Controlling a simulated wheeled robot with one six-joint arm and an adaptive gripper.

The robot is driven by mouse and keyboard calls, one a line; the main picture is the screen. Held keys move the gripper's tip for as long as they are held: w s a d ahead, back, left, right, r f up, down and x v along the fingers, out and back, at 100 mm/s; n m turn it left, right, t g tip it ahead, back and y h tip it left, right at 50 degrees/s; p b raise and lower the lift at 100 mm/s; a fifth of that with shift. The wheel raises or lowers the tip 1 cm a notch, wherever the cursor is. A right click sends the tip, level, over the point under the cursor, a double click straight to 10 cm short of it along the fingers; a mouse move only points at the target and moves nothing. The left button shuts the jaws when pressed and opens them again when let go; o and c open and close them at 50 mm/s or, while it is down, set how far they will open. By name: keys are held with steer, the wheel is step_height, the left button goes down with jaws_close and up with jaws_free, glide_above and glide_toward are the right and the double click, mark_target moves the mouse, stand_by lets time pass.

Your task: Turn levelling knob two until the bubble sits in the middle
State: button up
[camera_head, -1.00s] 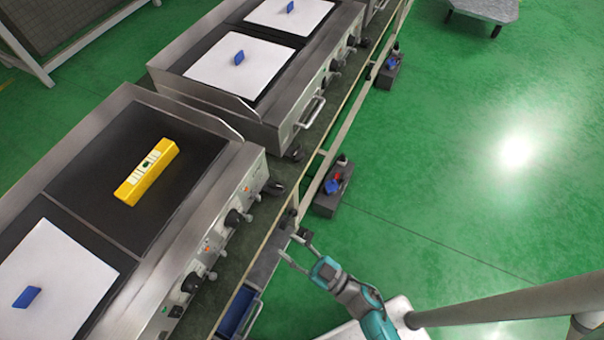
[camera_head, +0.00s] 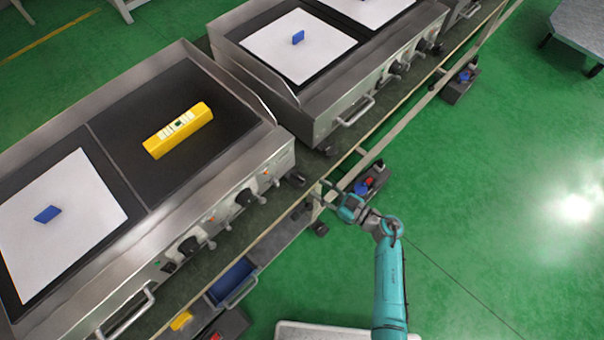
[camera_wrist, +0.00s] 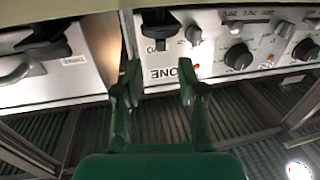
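A yellow spirit level (camera_head: 178,130) lies on the dark plate of the near griddle (camera_head: 120,218). Its small green vial shows on top, but the bubble is too small to make out. A black knob (camera_head: 294,179) sticks out at the right front corner of this griddle. The wrist view shows a black knob (camera_wrist: 159,24) beyond my fingertips, above printed letters, and another black knob (camera_wrist: 45,38) at upper left. I cannot read which is knob two. My gripper (camera_wrist: 158,82) is open and empty, apart from the knobs. In the head view my gripper (camera_head: 324,189) is beside the bench edge.
A second griddle (camera_head: 330,108) stands behind the near one, with a narrow gap between. Control knobs (camera_head: 245,197) and a handle (camera_head: 128,315) line the near front. Dark boxes (camera_head: 458,88) stand beside the bench rail. Open green floor (camera_head: 480,220) lies to the right.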

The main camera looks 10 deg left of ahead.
mark_target(305, 180)
steer(key=x, duration=0.9)
jaws_close()
